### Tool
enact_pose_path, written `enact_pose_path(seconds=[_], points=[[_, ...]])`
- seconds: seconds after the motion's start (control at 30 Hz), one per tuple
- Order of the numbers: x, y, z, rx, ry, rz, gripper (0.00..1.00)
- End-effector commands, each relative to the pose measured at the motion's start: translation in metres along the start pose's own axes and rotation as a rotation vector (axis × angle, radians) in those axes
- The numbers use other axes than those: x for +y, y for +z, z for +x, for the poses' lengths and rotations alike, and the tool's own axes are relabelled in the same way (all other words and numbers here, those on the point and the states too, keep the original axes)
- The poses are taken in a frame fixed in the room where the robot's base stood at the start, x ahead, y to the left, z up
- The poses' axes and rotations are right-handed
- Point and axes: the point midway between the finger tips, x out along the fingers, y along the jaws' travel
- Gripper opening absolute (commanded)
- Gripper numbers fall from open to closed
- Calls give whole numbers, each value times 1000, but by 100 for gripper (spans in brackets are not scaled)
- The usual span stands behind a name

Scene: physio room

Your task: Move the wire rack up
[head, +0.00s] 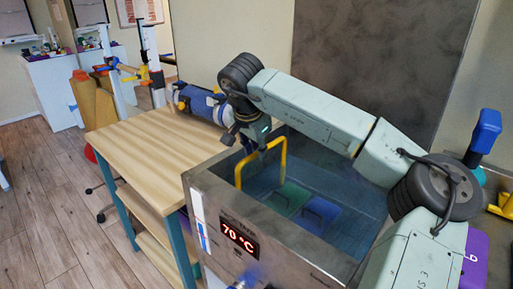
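A steel tank (200,180) with a red "70 °C" display stands in front of me, open at the top. A yellow U-shaped handle (284,158) rises inside it near the left end; I take it to be the wire rack's handle. The rack's wires are not clear to see. Green (287,197) and blue (318,214) packs sit low in the tank. My gripper (261,151) points down at the middle of the handle's top bar, touching or very near it. The fingers are small and dark, so their closure cannot be told.
A wooden table (140,137) adjoins the tank's left side, its top mostly clear. A blue cylindrical thing (200,103) is at its back edge, behind my wrist. A dark wall panel (375,65) stands behind the tank. A blue-topped item (485,130) is at right.

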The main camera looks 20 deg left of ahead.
Motion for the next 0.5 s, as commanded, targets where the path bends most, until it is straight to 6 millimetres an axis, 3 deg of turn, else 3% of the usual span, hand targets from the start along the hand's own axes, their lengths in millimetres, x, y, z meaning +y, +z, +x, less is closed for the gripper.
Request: enact_pose_path(seconds=[0.07,0.37,0.5], points=[[0,0,0,0,0,0,21],[0,0,0,0,0,0,1],[0,0,-1,0,0,0,0]])
